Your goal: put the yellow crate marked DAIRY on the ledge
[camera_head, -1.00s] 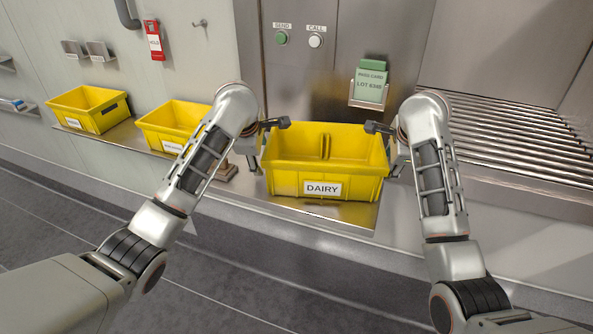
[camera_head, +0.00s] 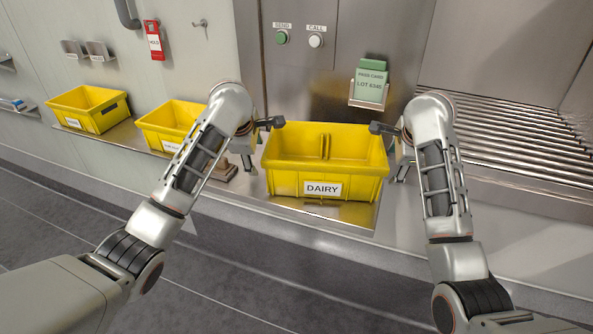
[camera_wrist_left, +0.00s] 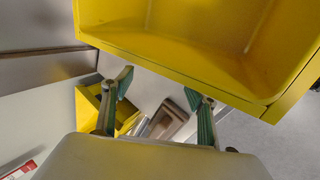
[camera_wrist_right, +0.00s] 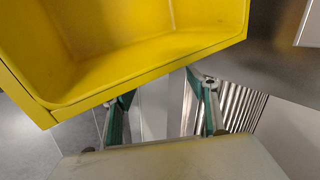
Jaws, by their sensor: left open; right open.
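The yellow crate marked DAIRY (camera_head: 322,187) stands upright and empty on the metal ledge (camera_head: 345,215), label facing me. Its rim also shows in the left wrist view (camera_wrist_left: 190,70) and the right wrist view (camera_wrist_right: 130,72). My left gripper (camera_head: 265,143) is open and empty at the crate's left side; its fingers show in the left wrist view (camera_wrist_left: 160,88). My right gripper (camera_head: 388,148) is open and empty at the right side; its fingers show in the right wrist view (camera_wrist_right: 165,89). I cannot tell whether any fingertip touches the rim.
Two other yellow crates (camera_head: 92,112) (camera_head: 168,130) stand to the left on the ledge. A brown object (camera_head: 222,170) lies beside the DAIRY crate. A roller conveyor (camera_head: 500,135) lies to the right.

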